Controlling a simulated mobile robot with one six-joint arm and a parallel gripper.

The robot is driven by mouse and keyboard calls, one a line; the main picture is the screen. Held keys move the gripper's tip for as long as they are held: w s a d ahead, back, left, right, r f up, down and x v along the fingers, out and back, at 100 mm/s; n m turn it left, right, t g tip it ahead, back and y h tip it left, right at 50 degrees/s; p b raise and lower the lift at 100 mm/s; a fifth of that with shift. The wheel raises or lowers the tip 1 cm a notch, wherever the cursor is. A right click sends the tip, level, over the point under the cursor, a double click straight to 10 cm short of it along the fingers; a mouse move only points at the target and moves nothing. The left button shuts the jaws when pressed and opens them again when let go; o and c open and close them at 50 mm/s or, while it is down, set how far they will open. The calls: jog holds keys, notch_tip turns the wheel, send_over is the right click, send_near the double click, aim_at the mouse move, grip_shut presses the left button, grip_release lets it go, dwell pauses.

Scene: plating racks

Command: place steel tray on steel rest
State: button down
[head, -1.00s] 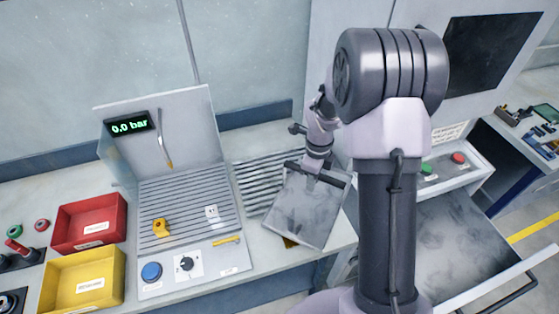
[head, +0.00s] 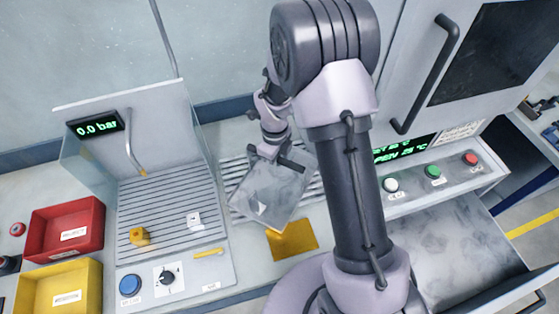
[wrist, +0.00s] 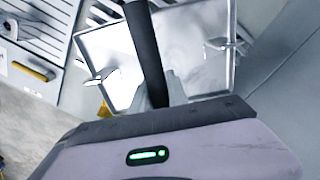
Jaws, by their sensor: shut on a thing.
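The steel tray (head: 268,192), a flat grey rectangular sheet with a low rim, hangs from my gripper (head: 283,158), which is shut on its far edge. The tray is tilted and overlaps the slatted steel rest (head: 233,166) in the head view; whether they touch I cannot tell. Slats of the rest show at the tray's left and right sides. In the wrist view the tray (wrist: 205,62) fills the upper middle, crossed by a dark bar, with slats at the upper left.
A yellow-gold plate (head: 292,240) lies on the bench in front of the tray. A slotted station with a pressure display (head: 97,126) stands left, beside red (head: 65,228) and yellow (head: 62,288) bins. At right are a button panel (head: 433,172) and open drawer (head: 450,240).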

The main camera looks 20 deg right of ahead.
jog(key=shift+a, duration=0.5)
jog(key=c, duration=1.6)
grip_release()
jog(key=shift+s+a, duration=0.15)
jog(key=o, duration=0.3)
jog(key=shift+d, duration=0.2)
